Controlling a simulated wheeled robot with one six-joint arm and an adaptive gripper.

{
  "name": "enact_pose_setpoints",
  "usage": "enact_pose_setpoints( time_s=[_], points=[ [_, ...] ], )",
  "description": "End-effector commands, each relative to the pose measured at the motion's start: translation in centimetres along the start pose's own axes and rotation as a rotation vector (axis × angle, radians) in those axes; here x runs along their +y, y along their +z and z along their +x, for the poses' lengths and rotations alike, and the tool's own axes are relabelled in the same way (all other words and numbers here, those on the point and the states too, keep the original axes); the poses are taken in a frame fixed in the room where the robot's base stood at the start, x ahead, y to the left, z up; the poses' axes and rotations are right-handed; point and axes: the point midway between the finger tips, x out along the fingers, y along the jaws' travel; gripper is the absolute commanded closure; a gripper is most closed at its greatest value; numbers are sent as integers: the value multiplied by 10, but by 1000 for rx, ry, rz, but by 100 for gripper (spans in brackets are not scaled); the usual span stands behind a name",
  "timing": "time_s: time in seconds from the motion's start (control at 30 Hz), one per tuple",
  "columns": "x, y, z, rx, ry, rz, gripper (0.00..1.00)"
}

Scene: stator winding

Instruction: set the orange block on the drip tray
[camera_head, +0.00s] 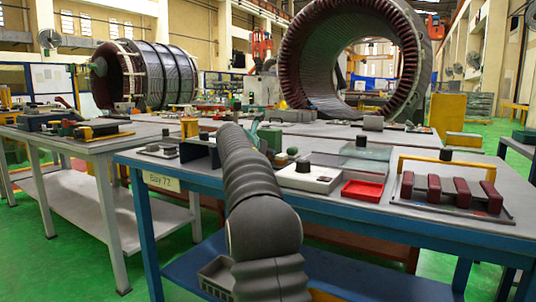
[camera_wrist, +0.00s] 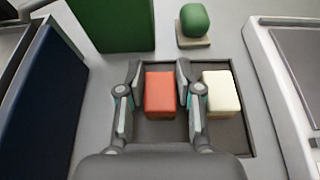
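In the wrist view, the orange block (camera_wrist: 160,94) stands on a dark flat tray or mat (camera_wrist: 232,138), between the two fingers of my gripper (camera_wrist: 157,88). The fingers are open, with narrow gaps showing on both sides of the block. A cream block (camera_wrist: 218,92) stands just right of the right finger on the same dark surface. In the head view my own arm hides the orange block and most of the gripper. A shallow red tray (camera_head: 362,190) lies near the table's front edge there; I cannot tell which tray is the drip tray.
A green block (camera_wrist: 112,22) and a green rounded knob on a small base (camera_wrist: 194,22) stand beyond the gripper. A dark blue wall (camera_wrist: 42,92) is at left and a pale box (camera_wrist: 275,75) at right. A rack with dark red pieces (camera_head: 451,190) stands at the table's right.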

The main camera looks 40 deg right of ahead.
Motion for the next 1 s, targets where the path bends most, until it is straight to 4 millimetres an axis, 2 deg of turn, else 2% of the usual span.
enact_pose_setpoints(
  time_s=[0.37, 0.53, 0.8, 1.0],
  points=[
    [0, 3, -2, 0, 0, 1, 60],
    [1, 3, -25, -1, 2, 0, 60],
    [1, 3, -80, -1, 2, -1, 60],
    [0, 3, -108, 0, 1, 0, 60]
  ],
)
